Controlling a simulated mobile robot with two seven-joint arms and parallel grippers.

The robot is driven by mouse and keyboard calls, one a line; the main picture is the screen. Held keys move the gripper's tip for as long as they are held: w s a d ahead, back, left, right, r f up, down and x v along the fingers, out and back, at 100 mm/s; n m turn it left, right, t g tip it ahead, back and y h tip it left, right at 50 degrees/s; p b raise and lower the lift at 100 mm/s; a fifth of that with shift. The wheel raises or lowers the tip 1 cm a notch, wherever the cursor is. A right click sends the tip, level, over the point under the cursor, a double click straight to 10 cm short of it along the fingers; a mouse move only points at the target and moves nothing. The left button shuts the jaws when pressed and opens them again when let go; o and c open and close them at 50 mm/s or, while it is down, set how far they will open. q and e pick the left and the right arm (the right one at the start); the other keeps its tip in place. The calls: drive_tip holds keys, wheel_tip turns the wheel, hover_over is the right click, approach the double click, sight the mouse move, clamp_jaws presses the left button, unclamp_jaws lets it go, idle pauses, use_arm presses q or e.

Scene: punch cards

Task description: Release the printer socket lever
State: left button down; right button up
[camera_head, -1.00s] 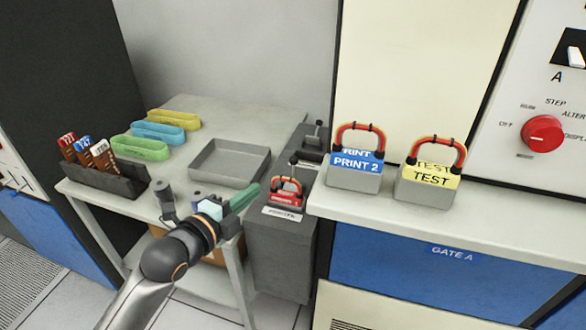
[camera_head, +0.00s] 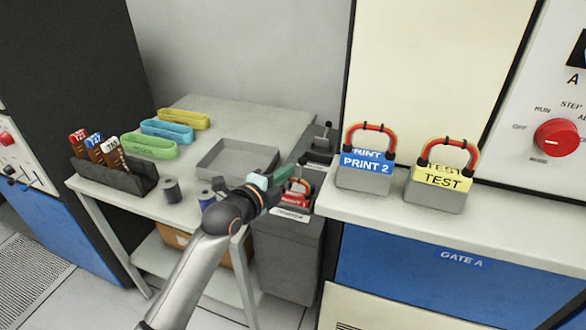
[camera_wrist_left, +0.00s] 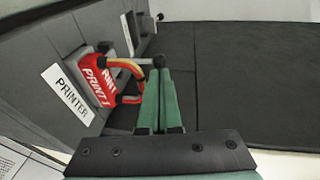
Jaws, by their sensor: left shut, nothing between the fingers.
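The red PRINT 1 plug (camera_head: 294,200) sits in the grey socket housing above a PRINTER label (camera_wrist_left: 69,95). In the left wrist view the plug (camera_wrist_left: 97,82) shows its red-and-yellow cable loop. The printer socket lever, with a black knob (camera_wrist_left: 159,62), stands beside the plug in that view. My left gripper (camera_head: 284,177) is shut and empty, with green fingers. In the left wrist view its fingertips (camera_wrist_left: 160,74) are right by the lever knob; I cannot tell whether they touch. The gripper partly hides the lever in the head view. My right gripper is out of view.
A second socket with a lever (camera_head: 324,134) stands behind. PRINT 2 (camera_head: 365,166) and TEST (camera_head: 440,180) plugs stand on the right ledge.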

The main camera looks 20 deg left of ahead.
sight(300, 162)
use_arm(q)
drive_tip(key=shift+x, duration=1.6)
